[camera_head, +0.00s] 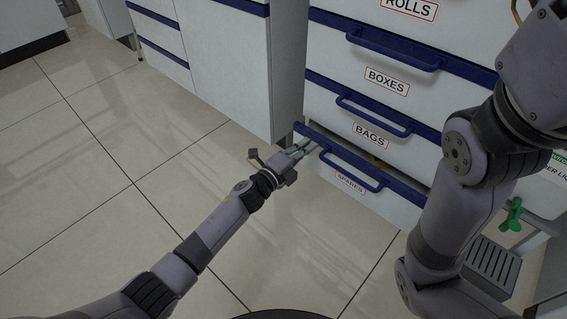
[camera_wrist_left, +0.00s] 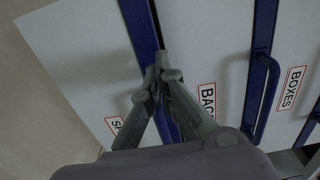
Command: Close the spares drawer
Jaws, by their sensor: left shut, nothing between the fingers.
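The spares drawer (camera_head: 351,194) is the bottom one in the white cabinet, with a blue top edge, a blue bar handle (camera_head: 350,171) and a SPARES label. It stands partly out, with a gap behind its top edge. My left gripper (camera_head: 308,147) is at the left end of that edge. In the left wrist view the left gripper (camera_wrist_left: 160,74) is shut and empty, its fingertips over the blue edge of the spares drawer (camera_wrist_left: 78,75); I cannot tell whether they touch. The fingers partly cover the label there. My right gripper is out of view.
The bags drawer (camera_head: 345,124) and boxes drawer (camera_head: 350,75) above look shut, with protruding blue handles. Another white cabinet (camera_head: 225,65) stands to the left. Open tiled floor (camera_head: 90,190) lies left and in front. A green valve handle (camera_head: 511,216) and a grey grate (camera_head: 492,262) are at right.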

